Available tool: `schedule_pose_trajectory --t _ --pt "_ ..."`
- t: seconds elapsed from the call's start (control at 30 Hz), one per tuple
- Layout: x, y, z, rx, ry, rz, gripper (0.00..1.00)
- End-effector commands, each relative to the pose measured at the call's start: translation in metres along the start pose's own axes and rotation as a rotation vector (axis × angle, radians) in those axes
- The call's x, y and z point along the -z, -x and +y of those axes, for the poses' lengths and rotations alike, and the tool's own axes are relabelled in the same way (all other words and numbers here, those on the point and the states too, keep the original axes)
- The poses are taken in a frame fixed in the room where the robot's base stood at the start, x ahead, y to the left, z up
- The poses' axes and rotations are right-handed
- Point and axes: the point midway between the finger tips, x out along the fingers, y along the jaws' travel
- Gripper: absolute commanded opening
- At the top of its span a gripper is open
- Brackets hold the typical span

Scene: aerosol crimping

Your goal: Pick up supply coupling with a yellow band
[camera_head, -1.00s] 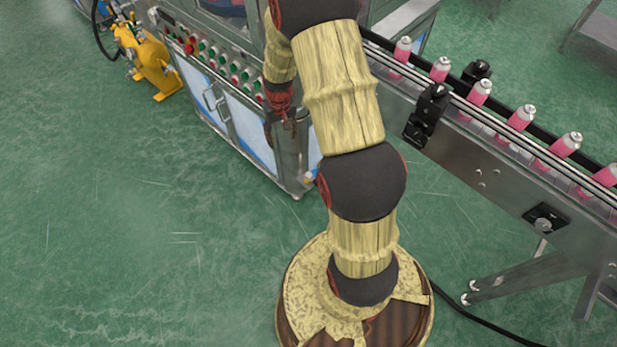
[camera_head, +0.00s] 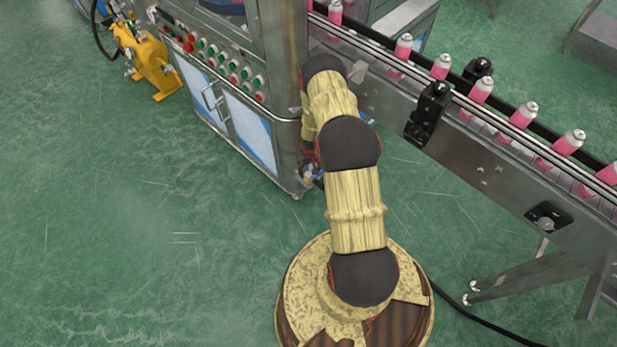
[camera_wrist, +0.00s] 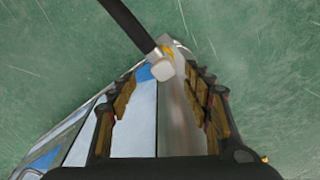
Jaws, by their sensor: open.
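The supply coupling (camera_wrist: 162,69) shows in the wrist view as a pale grey block-like end on a black hose. A yellow band (camera_wrist: 168,51) is partly visible beside it. My gripper (camera_wrist: 160,79) is open, with one finger on each side of the view. The coupling appears between and beyond the fingertips, with no visible contact. In the head view, a small pale and yellowish part (camera_head: 307,173) shows at the cabinet's lower right corner; I cannot tell whether it is the coupling. My arm hides most of the gripper there.
The steel cabinet (camera_head: 213,97) with blue-white doors stands close beside my arm. A conveyor (camera_head: 490,170) carrying several pink cans runs along the right. A yellow pump-like unit (camera_head: 150,65) stands at the left. The green floor at left is clear.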

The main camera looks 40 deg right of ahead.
Motion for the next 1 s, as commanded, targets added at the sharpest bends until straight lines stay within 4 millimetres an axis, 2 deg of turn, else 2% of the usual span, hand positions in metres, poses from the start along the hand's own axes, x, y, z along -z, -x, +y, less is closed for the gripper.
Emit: schedule_pose_trajectory --t 0.17,0.47,0.7,1.0 --pt "0.001 -0.015 -0.002 0.000 0.001 0.001 0.50" --pt "0.000 -0.055 -0.006 0.001 -0.001 0.002 0.50" --pt "0.001 -0.055 -0.006 0.002 0.000 0.003 0.50" --pt "0.001 -0.055 -0.006 0.002 0.000 0.002 0.33"
